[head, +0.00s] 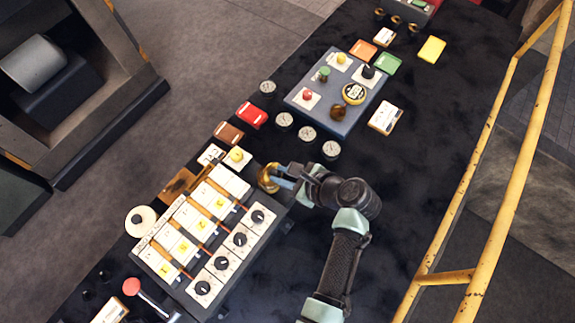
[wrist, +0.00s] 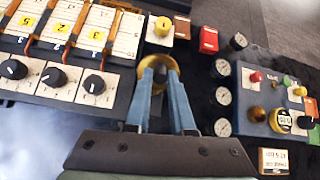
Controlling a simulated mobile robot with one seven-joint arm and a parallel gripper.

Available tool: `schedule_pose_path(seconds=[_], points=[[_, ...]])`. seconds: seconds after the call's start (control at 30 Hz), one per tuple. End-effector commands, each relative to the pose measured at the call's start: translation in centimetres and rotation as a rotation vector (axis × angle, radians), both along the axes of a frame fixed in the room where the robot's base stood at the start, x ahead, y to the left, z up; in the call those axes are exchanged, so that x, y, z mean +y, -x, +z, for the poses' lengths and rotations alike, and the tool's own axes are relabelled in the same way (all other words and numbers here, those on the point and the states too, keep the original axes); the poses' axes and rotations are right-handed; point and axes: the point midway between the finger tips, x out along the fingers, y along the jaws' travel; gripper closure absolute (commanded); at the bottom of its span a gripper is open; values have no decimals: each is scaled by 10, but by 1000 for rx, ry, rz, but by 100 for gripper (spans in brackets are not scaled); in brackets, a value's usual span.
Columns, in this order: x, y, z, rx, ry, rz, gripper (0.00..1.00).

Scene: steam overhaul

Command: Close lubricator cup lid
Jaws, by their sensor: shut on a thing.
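The brass lubricator cup (head: 268,174) stands at the right edge of the panel with the labelled cards and black knobs. It also shows in the wrist view as a round brass rim (wrist: 166,60) just beyond my fingertips. My gripper (head: 281,182) reaches it from the right. In the wrist view my two blue fingers (wrist: 160,76) are shut on a small part at the cup, apparently its lid. The fingers cover much of the cup, so the lid's angle cannot be told.
The knob panel (head: 262,236) lies left of my gripper. Several round gauges (head: 307,133) stand nearby. A blue-grey control box (head: 330,113) is beyond them. A yellow railing (head: 500,190) runs along the right.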

Motion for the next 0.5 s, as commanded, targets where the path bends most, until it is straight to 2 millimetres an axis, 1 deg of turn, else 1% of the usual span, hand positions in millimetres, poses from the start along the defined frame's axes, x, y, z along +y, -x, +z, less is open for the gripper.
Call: schedule_pose_path(seconds=[0.03,0.17,0.5], points=[[4,-2,11,22,32,6,100],[11,-8,10,92,131,7,100],[29,-22,0,278,394,4,100]])
